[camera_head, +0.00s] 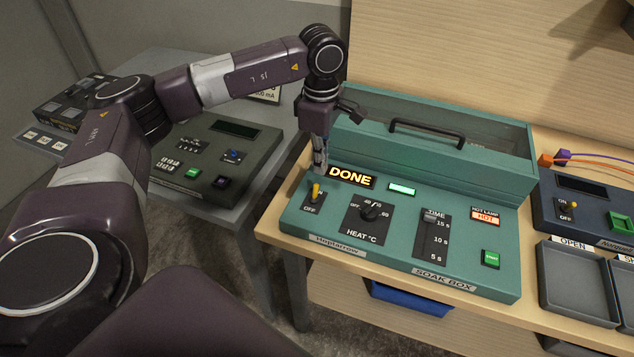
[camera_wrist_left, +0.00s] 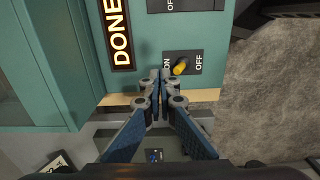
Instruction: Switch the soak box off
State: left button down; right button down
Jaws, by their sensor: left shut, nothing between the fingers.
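The teal soak box (camera_head: 460,272) stands on the wooden bench. Its power switch has a yellow lever (camera_head: 316,190) on a black plate at the panel's left end, with OFF printed below it. The lever (camera_wrist_left: 180,67) also shows in the left wrist view, between the words ON and OFF; which way it is thrown is hard to tell.
The box has a heat dial (camera_head: 370,212), a time slider (camera_head: 430,217), a green button (camera_head: 491,259), a lit HOT lamp (camera_head: 485,217) and a handled lid (camera_head: 428,130). A dark console (camera_head: 215,165) stands left, a navy one (camera_head: 590,215) right, beside grey trays (camera_head: 575,285).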

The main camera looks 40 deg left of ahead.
aim_at(316, 184)
pick_arm(q)
jog(key=shift+f, duration=0.15)
dwell(0.3)
jog(key=shift+f+b, duration=1.25)
jog(key=shift+f, duration=0.1)
jog(key=shift+s, duration=0.2)
jog(key=shift+s+d, duration=0.2)
jog(key=shift+s, duration=0.4)
jog(key=shift+s+d, duration=0.15)
jog(key=shift+s, duration=0.45)
jog(key=shift+w, duration=0.1)
notch_tip(316, 184, up, 7)
jog(key=p, duration=0.4)
jog(key=shift+w+a, duration=0.15)
jog(key=shift+w, duration=0.3)
